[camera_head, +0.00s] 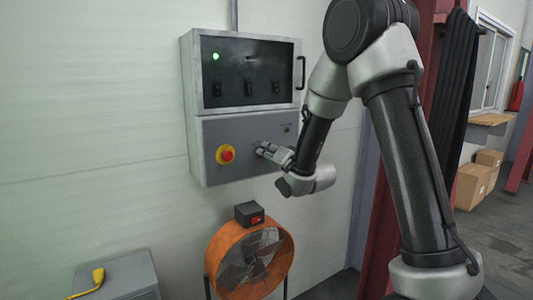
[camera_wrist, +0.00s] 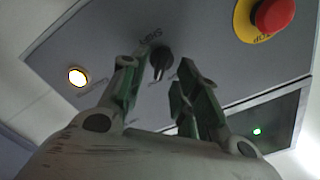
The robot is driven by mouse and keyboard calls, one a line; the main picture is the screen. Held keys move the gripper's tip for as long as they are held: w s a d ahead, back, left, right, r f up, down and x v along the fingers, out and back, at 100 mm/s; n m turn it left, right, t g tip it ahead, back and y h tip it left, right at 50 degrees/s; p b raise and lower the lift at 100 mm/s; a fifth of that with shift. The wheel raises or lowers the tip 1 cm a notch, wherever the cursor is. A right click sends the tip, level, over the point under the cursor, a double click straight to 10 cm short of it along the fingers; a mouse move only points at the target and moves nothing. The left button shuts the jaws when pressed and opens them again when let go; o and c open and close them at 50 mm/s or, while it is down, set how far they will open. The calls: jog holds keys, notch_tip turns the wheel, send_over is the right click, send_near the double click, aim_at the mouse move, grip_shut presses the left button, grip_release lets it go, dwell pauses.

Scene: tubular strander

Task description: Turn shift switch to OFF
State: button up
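The shift switch (camera_wrist: 160,62) is a small black knob on the grey control panel (camera_head: 215,130), with a partly legible "SHIFT" label beside it. The knob's long side runs roughly up and down in the wrist view. In the head view my gripper hides it. My gripper (camera_head: 264,150) is close in front of the panel, right of the red stop button. In the wrist view my gripper (camera_wrist: 161,75) is open, its two green-padded fingers apart. The knob appears in the gap between the fingertips. I see no clear contact; the depth gap is hard to tell.
A red stop button (camera_head: 226,154) on a yellow ring sits left of my gripper. Above is a dark-windowed cabinet (camera_head: 250,72) with a green light. A lit lamp (camera_wrist: 78,76) is on the panel. An orange fan (camera_head: 217,262) stands below; a grey box (camera_head: 133,272) is lower left.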

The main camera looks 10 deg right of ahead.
jog(key=shift+x, duration=0.95)
grip_shut()
jog(key=shift+n, duration=0.3)
jog(key=shift+a+n, duration=0.15)
jog(key=shift+n, duration=3.85)
